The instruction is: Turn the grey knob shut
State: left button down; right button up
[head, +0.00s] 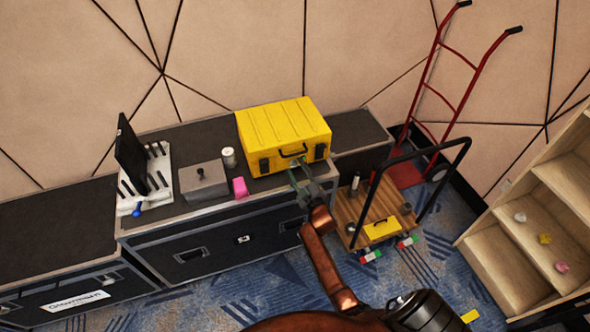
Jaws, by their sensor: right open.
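A grey box (205,184) stands on the black case top, left of the yellow case. A small dark knob-like piece (201,172) sticks up from its top; I cannot tell its turn position. A grey and white cylinder (228,157) stands just behind the box to the right. My right gripper (297,172) is open and empty, in front of the yellow case and right of the grey box, apart from the box. My left gripper is not in view.
The yellow case (284,130) stands behind my right gripper. A pink block (240,187) lies beside the grey box. A black monitor (131,155) and white rack (152,188) stand left. A wooden-decked trolley (350,207) is right, near light shelves (492,263).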

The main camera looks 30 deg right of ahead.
jog(key=shift+w+d, duration=0.1)
jog(key=shift+w, duration=0.1)
grip_shut()
dwell(0.5)
